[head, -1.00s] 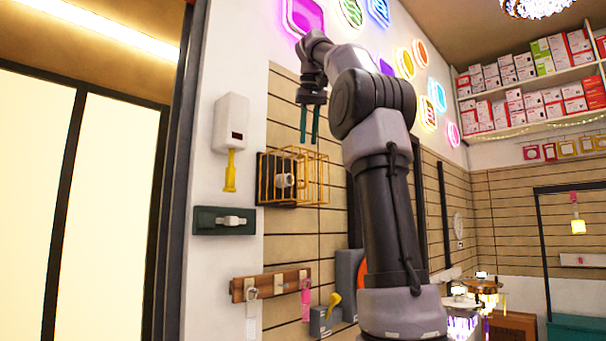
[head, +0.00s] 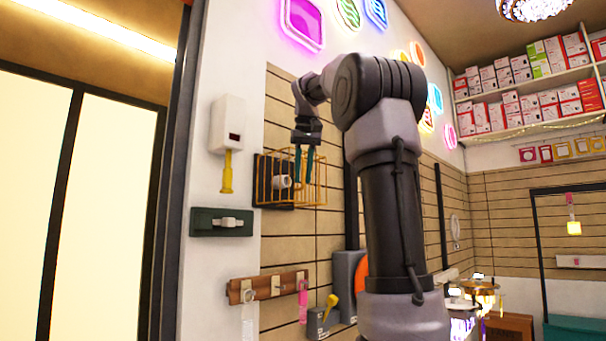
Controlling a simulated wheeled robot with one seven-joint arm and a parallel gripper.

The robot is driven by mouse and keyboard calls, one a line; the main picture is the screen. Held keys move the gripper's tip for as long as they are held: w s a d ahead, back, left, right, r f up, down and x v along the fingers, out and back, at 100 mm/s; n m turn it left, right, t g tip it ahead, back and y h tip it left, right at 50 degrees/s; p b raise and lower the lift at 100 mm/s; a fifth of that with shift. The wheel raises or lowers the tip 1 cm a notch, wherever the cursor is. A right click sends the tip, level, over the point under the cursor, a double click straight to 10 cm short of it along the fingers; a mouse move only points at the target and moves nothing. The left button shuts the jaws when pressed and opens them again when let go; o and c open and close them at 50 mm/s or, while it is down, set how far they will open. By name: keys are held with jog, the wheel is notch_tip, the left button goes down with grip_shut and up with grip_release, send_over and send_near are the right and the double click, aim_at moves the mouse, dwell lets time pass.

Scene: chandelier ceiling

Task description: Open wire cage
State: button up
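The wire cage (head: 262,190) is an orange-yellow wire box on a dark backing plate on the slatted wall. A white round fitting (head: 282,182) sits inside it. My gripper (head: 302,184) has two teal fingers pointing down, and they overlap the upper right part of the cage in the head view. The fingers look slightly apart, with nothing seen between them. I cannot tell whether they touch the wires or are in front of, behind or inside the cage. I cannot make out a door edge or latch.
A white dispenser with a yellow handle (head: 227,170) and a dark green plate with a white lever (head: 222,222) are left of the cage. Below is a wooden hook rail (head: 268,286) and a grey box with a yellow lever (head: 325,318). Neon signs hang above.

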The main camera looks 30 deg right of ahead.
grip_shut()
dwell(1.4)
